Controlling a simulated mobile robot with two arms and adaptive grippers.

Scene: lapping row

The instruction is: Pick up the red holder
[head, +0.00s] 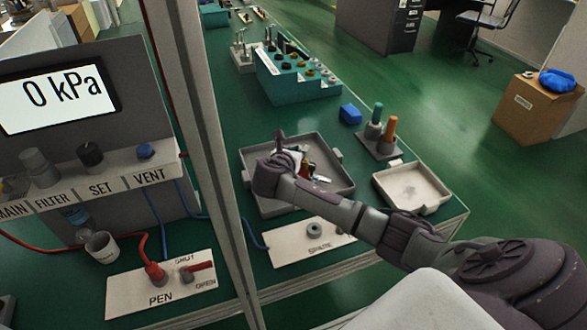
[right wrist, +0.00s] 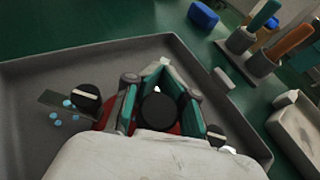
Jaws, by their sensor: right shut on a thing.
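The red holder (head: 304,169) is in the grey tray, mostly hidden by my right gripper (head: 297,162). In the right wrist view, patches of the red holder (right wrist: 184,129) show beside the teal fingers and a round black knob. My right gripper (right wrist: 160,102) is shut on it, with the knob between its fingers. I cannot tell whether the holder touches the tray floor. My left gripper is not in view.
The grey tray (head: 256,206) has raised walls; a black knob (right wrist: 87,98) and small blue pieces lie inside. A cream tray (head: 411,187), a stand with green and orange handles (head: 389,133) and a blue block (head: 350,114) are nearby. A grey post (head: 207,130) stands left.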

